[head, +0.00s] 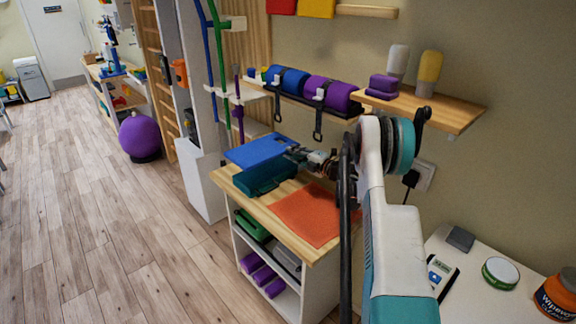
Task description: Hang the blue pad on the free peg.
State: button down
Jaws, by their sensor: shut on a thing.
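The blue pad (258,150) is a flat, bright blue slab over the far end of the wooden-topped table, behind a teal case. My gripper (294,153) is at its right edge, shut on it. The fingertips are small, and whether the pad touches the table or is slightly raised cannot be told. A red pad (281,5) and a yellow pad (316,8) show at the top edge, cut off by the frame. A wooden bar (367,12) sits right of them. I cannot make out a free peg for certain.
The teal case (264,177) and an orange mat (306,214) lie on the table (283,233). Above, a rack holds blue (287,79) and purple (330,93) rolls, with hanging straps. A wooden shelf (452,108) juts out at right. Open floor (120,220) lies left.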

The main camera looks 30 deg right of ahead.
notch_tip(320, 180, down, 9)
jog(key=b, duration=0.3)
jog(key=shift+b, duration=0.3)
jog(key=shift+f, duration=0.1)
jog(key=c, duration=1.6)
grip_release()
jog(key=shift+o, duration=0.2)
jog(key=p+v, duration=0.4)
jog(key=v, duration=0.9)
jog(key=shift+s+d+f+p, duration=0.2)
jog(key=shift+s+p, duration=0.1)
jog(key=shift+p, duration=0.1)
